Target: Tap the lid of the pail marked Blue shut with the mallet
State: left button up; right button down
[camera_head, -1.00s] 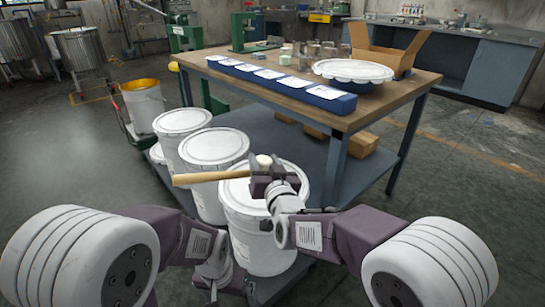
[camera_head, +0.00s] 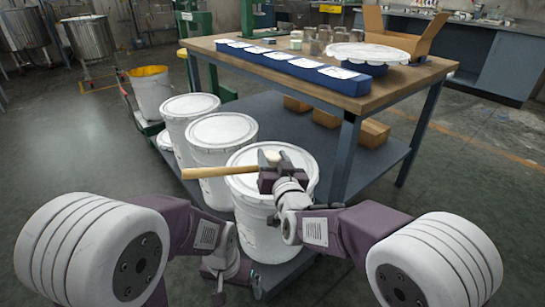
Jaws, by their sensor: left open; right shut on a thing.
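My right gripper (camera_head: 277,178) is shut on the mallet, close to its head. The mallet's wooden handle (camera_head: 215,172) points left, and its pale head (camera_head: 271,157) is partly hidden by the gripper. The mallet appears over the lid (camera_head: 250,158) of the nearest white pail (camera_head: 255,228); I cannot tell whether it touches. Two more white lidded pails stand behind, a middle one (camera_head: 212,158) and a far one (camera_head: 180,125). I cannot read any colour name on the pails. My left gripper (camera_head: 232,283) is open and empty, low in front of the nearest pail.
A wooden-topped table (camera_head: 400,85) stands behind, holding a long blue tray (camera_head: 340,82), a large white lid (camera_head: 365,52) and an open cardboard box (camera_head: 425,35). Cardboard boxes (camera_head: 325,118) sit on its lower shelf (camera_head: 290,140). A yellow-rimmed bucket (camera_head: 152,95) stands left.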

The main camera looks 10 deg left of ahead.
notch_tip(320, 180, down, 4)
jog(key=b, duration=0.2)
jog(key=shift+b, duration=0.35)
jog(key=shift+r+p, duration=0.4)
jog(key=shift+r, duration=0.05)
notch_tip(320, 180, up, 6)
jog(key=p, duration=0.5)
jog(key=shift+r, duration=0.25)
jog(key=shift+f, duration=0.25)
jog(key=shift+s+a+n+y, duration=0.35)
jog(key=shift+a+n+y, duration=0.05)
jog(key=shift+a+y, duration=0.2)
jog(key=shift+r+g, duration=0.2)
jog(key=shift+g, duration=0.1)
jog(key=w+d+f, duration=0.1)
jog(key=w+d, duration=0.3)
jog(key=d, duration=0.4)
jog(key=shift+f+h+b, duration=0.15)
jog(key=shift+h+b, duration=0.15)
